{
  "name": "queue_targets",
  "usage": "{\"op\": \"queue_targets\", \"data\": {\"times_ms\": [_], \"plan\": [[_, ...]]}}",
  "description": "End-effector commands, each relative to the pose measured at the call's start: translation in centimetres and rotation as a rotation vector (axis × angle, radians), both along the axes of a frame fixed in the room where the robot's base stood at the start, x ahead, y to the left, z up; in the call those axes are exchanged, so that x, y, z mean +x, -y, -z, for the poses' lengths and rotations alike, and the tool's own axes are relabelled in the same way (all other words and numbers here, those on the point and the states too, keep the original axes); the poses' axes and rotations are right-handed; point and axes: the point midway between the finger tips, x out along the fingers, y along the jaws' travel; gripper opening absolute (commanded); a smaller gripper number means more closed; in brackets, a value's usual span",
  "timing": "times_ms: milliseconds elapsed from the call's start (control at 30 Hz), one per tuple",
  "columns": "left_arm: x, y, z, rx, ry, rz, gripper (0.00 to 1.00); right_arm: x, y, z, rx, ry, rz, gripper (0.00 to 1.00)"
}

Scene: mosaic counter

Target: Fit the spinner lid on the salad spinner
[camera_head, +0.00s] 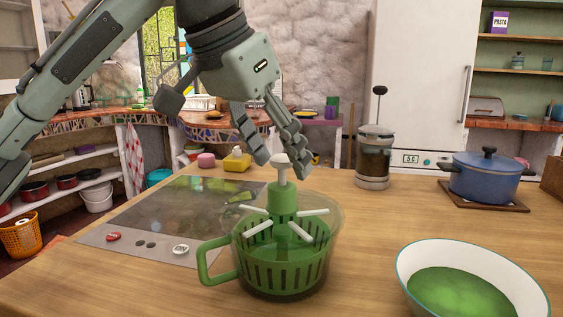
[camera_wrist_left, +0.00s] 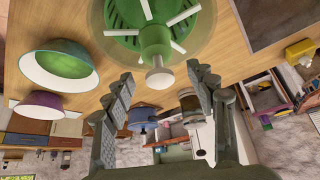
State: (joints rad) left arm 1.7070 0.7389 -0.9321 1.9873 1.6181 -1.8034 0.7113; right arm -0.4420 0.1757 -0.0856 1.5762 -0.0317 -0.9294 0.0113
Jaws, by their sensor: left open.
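The salad spinner (camera_head: 285,272) stands on the wooden counter, a green slotted basket in a clear bowl with a green handle at its left. The spinner lid (camera_head: 283,198) is at its top, with a green hub, white spokes and a white knob; I cannot tell whether it is fully seated. The lid also shows in the left wrist view (camera_wrist_left: 155,42), knob toward the camera. My left gripper (camera_head: 286,161) is open above it, its fingertips on either side of the knob, with no visible grip. It also shows in the left wrist view (camera_wrist_left: 163,74). My right gripper is out of view.
A white bowl with a green inside (camera_head: 410,275) stands front right. A French press (camera_head: 374,160) and a blue pot (camera_head: 484,177) stand behind, to the right. A dark cooktop panel (camera_head: 150,222) lies left, with a yellow container (camera_head: 236,161) behind it.

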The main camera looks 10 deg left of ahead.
Motion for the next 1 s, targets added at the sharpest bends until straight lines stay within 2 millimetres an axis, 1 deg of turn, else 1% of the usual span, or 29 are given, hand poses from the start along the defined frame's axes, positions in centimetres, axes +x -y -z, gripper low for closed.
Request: {"op": "queue_targets", "data": {"times_ms": [33,200,300,433,633,1000], "plan": [[-0.4,-0.2,-1.0,-0.002,0.004,0.001,0.57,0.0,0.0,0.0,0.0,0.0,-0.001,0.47],[-2.0,-1.2,-4.2,-0.002,0.003,0.0,0.57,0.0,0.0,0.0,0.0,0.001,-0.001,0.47],[-2.9,-1.7,-6.0,-0.002,0.003,0.0,0.57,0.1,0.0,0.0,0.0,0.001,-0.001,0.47],[-3.7,-2.2,-7.7,-0.002,0.002,0.001,0.57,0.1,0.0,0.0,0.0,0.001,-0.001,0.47],[-4.3,-2.6,-8.7,-0.001,0.0,0.0,0.57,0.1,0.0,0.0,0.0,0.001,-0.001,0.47],[-4.3,-2.6,-8.8,-0.001,0.0,0.0,0.57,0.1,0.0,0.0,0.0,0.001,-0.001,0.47]]}}
